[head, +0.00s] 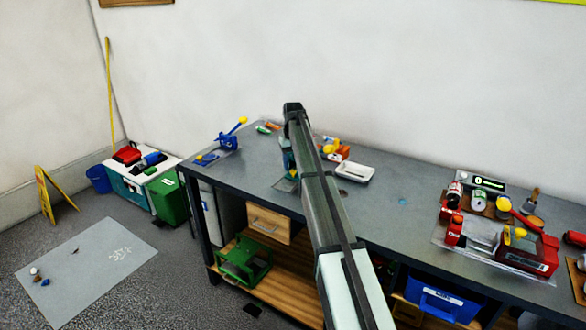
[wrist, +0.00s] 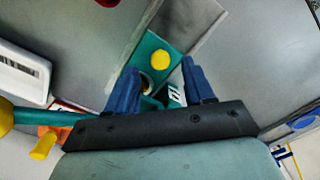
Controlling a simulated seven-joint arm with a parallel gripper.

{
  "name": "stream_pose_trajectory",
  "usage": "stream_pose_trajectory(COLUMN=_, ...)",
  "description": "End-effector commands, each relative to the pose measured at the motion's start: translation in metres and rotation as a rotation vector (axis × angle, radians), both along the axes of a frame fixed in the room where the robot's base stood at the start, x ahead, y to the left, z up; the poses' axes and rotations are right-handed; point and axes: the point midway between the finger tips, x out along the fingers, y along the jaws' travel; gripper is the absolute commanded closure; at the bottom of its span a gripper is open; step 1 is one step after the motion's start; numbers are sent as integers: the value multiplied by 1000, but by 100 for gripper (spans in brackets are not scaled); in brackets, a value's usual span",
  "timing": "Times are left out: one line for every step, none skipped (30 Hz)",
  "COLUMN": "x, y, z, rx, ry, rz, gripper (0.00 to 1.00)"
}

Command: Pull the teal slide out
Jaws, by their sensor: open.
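The teal slide (wrist: 148,46) shows in the wrist view as a flat teal plate with a round yellow knob (wrist: 159,59) on it. It lies along a grey track (wrist: 205,25) that runs up and to the right. My gripper (wrist: 158,66) is open, with one blue finger on each side of the slide's near part. I cannot tell whether the fingers touch it. A dark round opening and a small white-marked block show between the fingers. In the head view a teal and grey fixture (head: 286,185) on the bench is partly hidden by my arm.
A white tray (head: 355,173) stands right of my arm, with orange and yellow items (head: 332,149) behind it. A blue device with a yellow-tipped lever (head: 229,141) stands at the bench's left end. Red machinery (head: 535,250) crowds the right. The bench middle is mostly clear.

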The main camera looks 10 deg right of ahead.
Motion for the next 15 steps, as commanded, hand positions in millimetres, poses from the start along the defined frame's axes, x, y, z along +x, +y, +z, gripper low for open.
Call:
stream_pose_trajectory(x=0, y=0, z=-7, rx=0, ry=1, rz=0, gripper=48)
stream_pose_trajectory(x=0, y=0, z=-11, rx=0, ry=1, rz=0, gripper=48)
stream_pose_trajectory(x=0, y=0, z=-15, rx=0, ry=1, rz=0, gripper=48)
stream_pose_trajectory(x=0, y=0, z=-17, rx=0, ry=1, rz=0, gripper=48)
stream_pose_trajectory(x=0, y=0, z=-19, rx=0, ry=1, rz=0, gripper=48)
stream_pose_trajectory(x=0, y=0, z=-21, rx=0, ry=1, rz=0, gripper=48)
stream_pose_trajectory(x=0, y=0, z=-23, rx=0, ry=1, rz=0, gripper=48)
stream_pose_trajectory(x=0, y=0, z=-24, rx=0, ry=0, rz=0, gripper=48)
stream_pose_trajectory(x=0, y=0, z=-25, rx=0, ry=0, rz=0, gripper=48)
stream_pose_trajectory(x=0, y=0, z=-26, rx=0, ry=0, rz=0, gripper=48)
stream_pose_trajectory(x=0, y=0, z=-26, rx=0, ry=0, rz=0, gripper=48)
stream_pose_trajectory(x=0, y=0, z=-27, rx=0, ry=0, rz=0, gripper=48)
stream_pose_trajectory(x=0, y=0, z=-27, rx=0, ry=0, rz=0, gripper=48)
stream_pose_trajectory(x=0, y=0, z=-27, rx=0, ry=0, rz=0, gripper=48)
stream_pose_trajectory(x=0, y=0, z=-27, rx=0, ry=0, rz=0, gripper=48)
